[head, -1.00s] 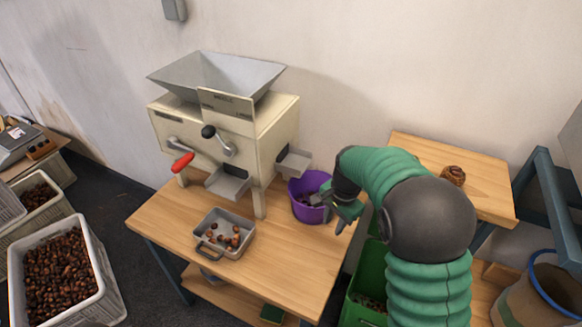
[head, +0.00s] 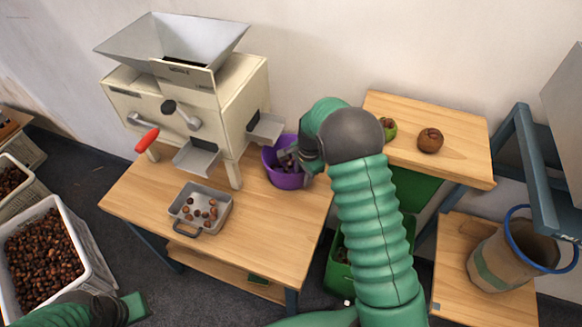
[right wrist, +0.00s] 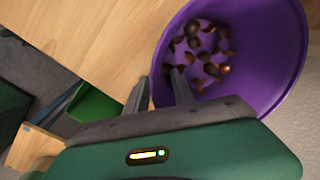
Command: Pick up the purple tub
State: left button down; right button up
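The purple tub (head: 284,180) stands upright at the back right of the table, below the machine's right-hand outlet. In the right wrist view the tub (right wrist: 262,60) holds several brown chestnut pieces at its bottom. My right gripper (head: 290,160) is at the tub's right rim. In the right wrist view its fingers (right wrist: 160,88) are apart, one inside the tub and one outside, with the wall between them. I see no clear contact with the wall. Part of my left arm shows at the lower left, with its green end (head: 134,306); its fingers cannot be made out.
The cream machine (head: 240,110) with a hopper stands left of the tub. A grey tray (head: 187,222) with chestnuts sits at the table's front. A green crate (head: 335,275) stands below on the right.

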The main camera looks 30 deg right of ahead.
aim_at(300, 189)
notch_tip(300, 189, down, 3)
jog(key=shift+f, duration=0.1)
jog(key=shift+a+f, duration=0.2)
jog(key=shift+a, duration=0.1)
jog(key=shift+w+a+r, duration=0.1)
jog(key=shift+a, duration=0.25)
jog(key=shift+d, duration=0.1)
jog(key=c, duration=0.4)
jog(key=shift+d, duration=0.2)
grip_shut()
jog(key=shift+d, duration=0.2)
jog(key=shift+a, duration=0.35)
jog(key=shift+d, duration=0.1)
